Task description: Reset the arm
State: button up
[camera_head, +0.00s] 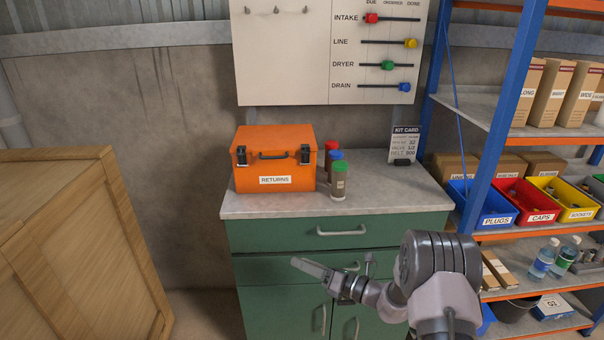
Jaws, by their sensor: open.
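My arm (440,275) reaches in from the lower right of the head view. My gripper (330,272) is at its left end, in front of the green cabinet's (285,235) drawers. Its jaws are open, with nothing seen between them. One finger points left, and the other is partly hidden by the wrist. The gripper hangs below the level of the cabinet's grey top (390,195). I cannot tell how far it is from the drawer fronts.
An orange RETURNS case (273,158) and several capped bottles (339,182) stand on the cabinet, with a kit card (405,143) behind. A wooden crate (75,250) stands left. A blue-framed shelf (510,110) with bins stands right. A slider board (330,50) hangs above.

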jog(key=s+a+r+n+g+h, duration=0.35)
jog(key=s+r+n+g, duration=0.45)
jog(key=s+r+n, duration=0.85)
jog(key=s+d+r+n+t+h, duration=0.1)
jog(key=s+d+n+h, duration=0.3)
jog(key=s, duration=0.6)
jog(key=s+d+r+n+t+h, duration=0.2)
jog(key=s+d+n+h, duration=0.3)
jog(key=s+d+n, duration=0.3)
jog(key=shift+s+t, duration=0.7)
jog(key=shift+s, duration=0.4)
jog(key=shift+h, duration=0.25)
